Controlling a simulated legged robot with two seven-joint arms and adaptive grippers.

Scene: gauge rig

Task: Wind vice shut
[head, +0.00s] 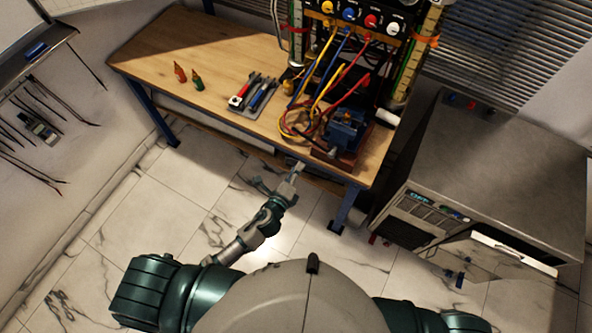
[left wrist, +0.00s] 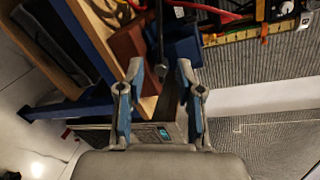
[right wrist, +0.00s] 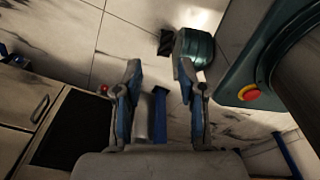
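The blue vice (head: 345,130) stands on a red-brown base (head: 335,157) at the front right corner of the wooden bench. In the left wrist view the vice (left wrist: 184,48) and a grey bar with a rounded end (left wrist: 160,68), which looks like its handle, show ahead. My left gripper (head: 294,178) is just off the bench's front edge, left of and nearer than the vice. In its wrist view its fingers are open, and the bar's end appears between the tips; I cannot tell the depth gap. My right gripper (right wrist: 158,68) is open and empty, away from the vice.
Coloured cables (head: 318,110) hang from a rig onto the bench (head: 195,45) beside the vice. A grey cabinet (head: 500,150) stands at the right. An emergency stop button (right wrist: 249,92) shows near my right gripper.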

